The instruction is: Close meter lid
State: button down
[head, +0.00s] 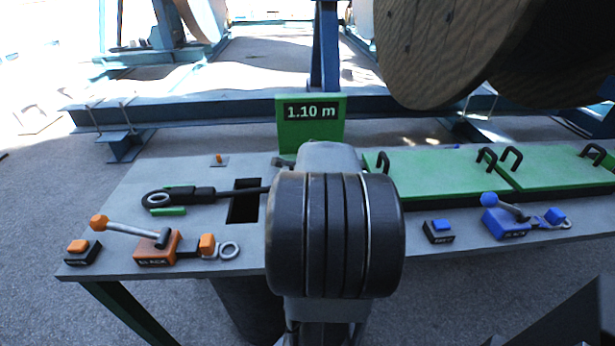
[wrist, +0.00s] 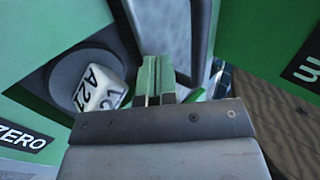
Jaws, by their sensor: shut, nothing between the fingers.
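The green meter (head: 297,130) stands upright at the back of the bench and reads 1.10 m. Its lower front is hidden behind my arm. In the wrist view, green meter walls (wrist: 50,25) surround my gripper (wrist: 157,72), with a ZERO label at the lower left. A round dark wheel with a white tag (wrist: 100,88) sits left of my fingers. A grey panel with a dark edge (wrist: 170,30) lies just beyond the fingertips; I cannot tell whether it is the lid or whether they touch. My gripper is shut and empty; the arm hides it in the head view.
On the grey bench (head: 125,195), an orange lever clamp (head: 157,248) is left and a blue one (head: 505,222) right. Green covers with black handles (head: 440,172) lie at right. A large wooden reel (head: 450,45) stands behind, close to the gripper's right in the wrist view.

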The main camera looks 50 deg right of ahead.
jog(key=shift+a+f, duration=0.1)
jog(key=shift+f, duration=0.05)
dwell(0.4)
jog(key=shift+s+a+r, duration=0.1)
jog(key=shift+a+r, duration=0.05)
jog(key=shift+r, duration=0.15)
jog(key=s+a+r+p, duration=0.5)
jog(key=p, duration=0.1)
jog(key=shift+s+a, duration=0.25)
jog(key=shift+s, duration=0.1)
